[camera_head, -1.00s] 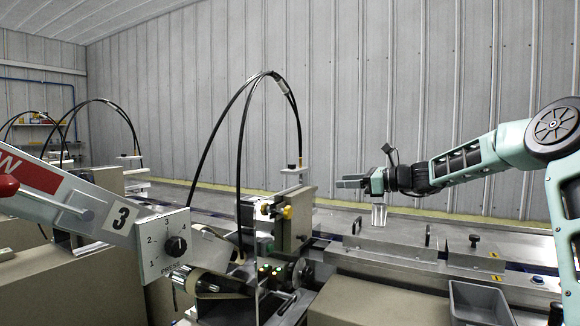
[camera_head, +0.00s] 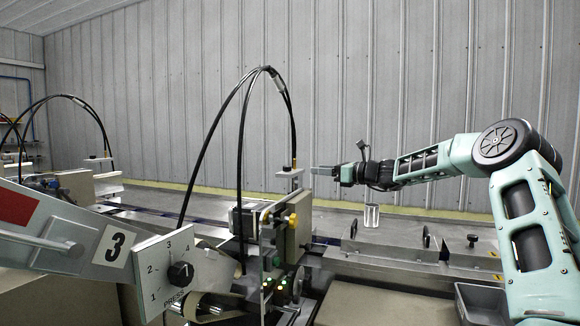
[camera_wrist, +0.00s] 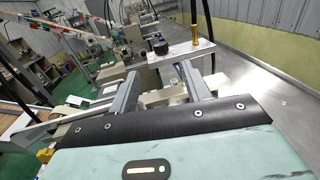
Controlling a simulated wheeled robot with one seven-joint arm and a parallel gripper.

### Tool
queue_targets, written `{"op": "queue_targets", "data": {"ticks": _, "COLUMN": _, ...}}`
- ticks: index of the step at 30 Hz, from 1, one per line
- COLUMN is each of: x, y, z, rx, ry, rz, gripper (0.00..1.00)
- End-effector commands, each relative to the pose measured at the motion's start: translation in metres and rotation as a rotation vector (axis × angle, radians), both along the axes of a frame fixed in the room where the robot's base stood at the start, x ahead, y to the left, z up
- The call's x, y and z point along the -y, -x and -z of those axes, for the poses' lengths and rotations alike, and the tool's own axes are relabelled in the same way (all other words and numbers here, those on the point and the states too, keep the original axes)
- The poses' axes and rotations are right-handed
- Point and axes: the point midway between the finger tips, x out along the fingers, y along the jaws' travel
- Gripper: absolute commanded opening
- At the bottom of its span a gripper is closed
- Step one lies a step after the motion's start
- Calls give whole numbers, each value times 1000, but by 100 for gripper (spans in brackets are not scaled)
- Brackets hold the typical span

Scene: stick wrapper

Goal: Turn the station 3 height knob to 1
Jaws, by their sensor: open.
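The station 3 sign (camera_head: 115,244) stands beside a white dial plate (camera_head: 158,254) with a black knob (camera_head: 180,273). The plate carries marks 1 to 4 and the word PRESS; I cannot read the knob's pointer. I see no knob labelled height. A smaller black knob (camera_head: 287,168) sits on a white bracket at the back; a similar black knob (camera_wrist: 158,45) shows beyond my fingers in the wrist view. My gripper (camera_head: 318,171) is open and empty, held above the machine just right of that bracket. Its two grey fingers (camera_wrist: 160,70) are apart in the wrist view.
Black hoses (camera_head: 243,110) arch above the bracket. Yellow knobs (camera_head: 293,221) and a grey block stand below my gripper. A steel conveyor (camera_head: 400,240) runs to the right, with a grey bin (camera_head: 480,298) in front. Open air lies around my gripper.

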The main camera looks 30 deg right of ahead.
Motion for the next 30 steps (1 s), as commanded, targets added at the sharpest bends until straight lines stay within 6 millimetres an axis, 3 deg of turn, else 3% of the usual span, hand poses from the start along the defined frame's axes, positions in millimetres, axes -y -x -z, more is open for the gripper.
{"op": "queue_targets", "data": {"ticks": 9, "x": -35, "y": -60, "z": -2, "rx": 0, "ry": -1, "rz": -2, "gripper": 48}}
{"op": "queue_targets", "data": {"ticks": 15, "x": -50, "y": -89, "z": -2, "rx": -1, "ry": 0, "rz": -1, "gripper": 48}}
{"op": "queue_targets", "data": {"ticks": 21, "x": -57, "y": -103, "z": -1, "rx": -1, "ry": 0, "rz": 1, "gripper": 48}}
{"op": "queue_targets", "data": {"ticks": 30, "x": -58, "y": -104, "z": 0, "rx": -2, "ry": 1, "rz": 1, "gripper": 48}}
